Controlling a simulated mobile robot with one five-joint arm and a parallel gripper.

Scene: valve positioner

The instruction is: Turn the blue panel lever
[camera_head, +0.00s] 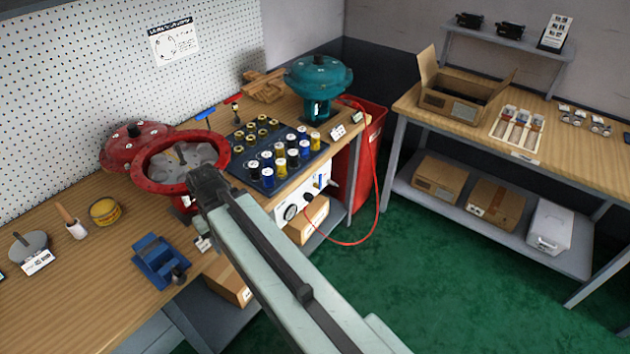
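A white panel (304,194) is fixed at the front edge of the workbench, below the tray of spools. It carries a round gauge (290,212) and a dark knob (308,198). A small blue lever (329,184) shows near the panel's right end; its exact angle is too small to tell. My arm reaches in from the lower right, and its dark end, my gripper (208,185), is over the bench in front of the open red housing. It is left of the panel and apart from the lever. Its fingers cannot be made out.
A red valve housing (152,172) and a teal one (318,85) stand on the bench, with a spool tray (276,150) between. A blue vise (160,262) is at the front. A red hose (372,190) hangs right of the panel. Green floor (440,270) is clear.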

